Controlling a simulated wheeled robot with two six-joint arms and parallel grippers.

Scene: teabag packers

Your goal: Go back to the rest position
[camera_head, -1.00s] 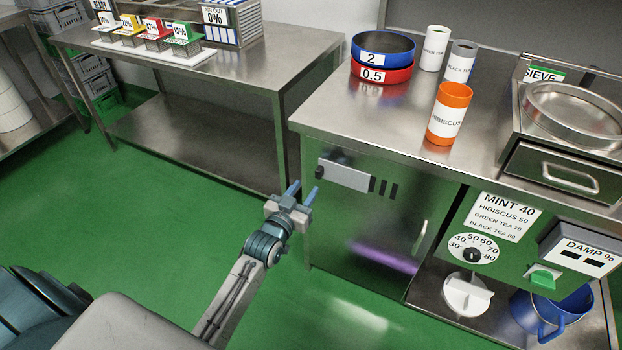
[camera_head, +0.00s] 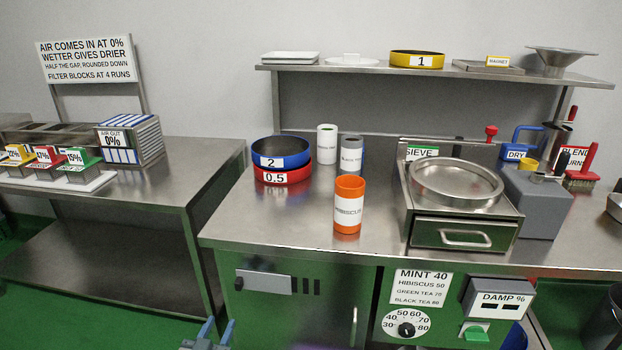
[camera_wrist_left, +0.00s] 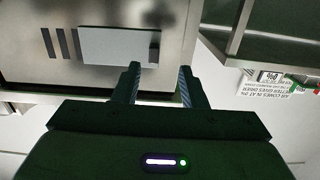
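My left gripper (camera_head: 217,331) shows at the bottom edge of the head view, in front of the steel cabinet, low beside its door. Its two blue fingers are apart with nothing between them. The left wrist view also shows the two fingers (camera_wrist_left: 159,84) spread and empty, with the cabinet front and its pale plate (camera_wrist_left: 118,45) beyond. The rest of the left arm is below the head view. My right gripper is not in view.
The steel counter (camera_head: 285,225) carries an orange hibiscus canister (camera_head: 348,205), a blue sieve ring (camera_head: 280,151) on a red one (camera_head: 283,174), and the sieve machine (camera_head: 462,232). A second steel table (camera_head: 150,185) stands left. Green floor (camera_head: 60,318) lies open at lower left.

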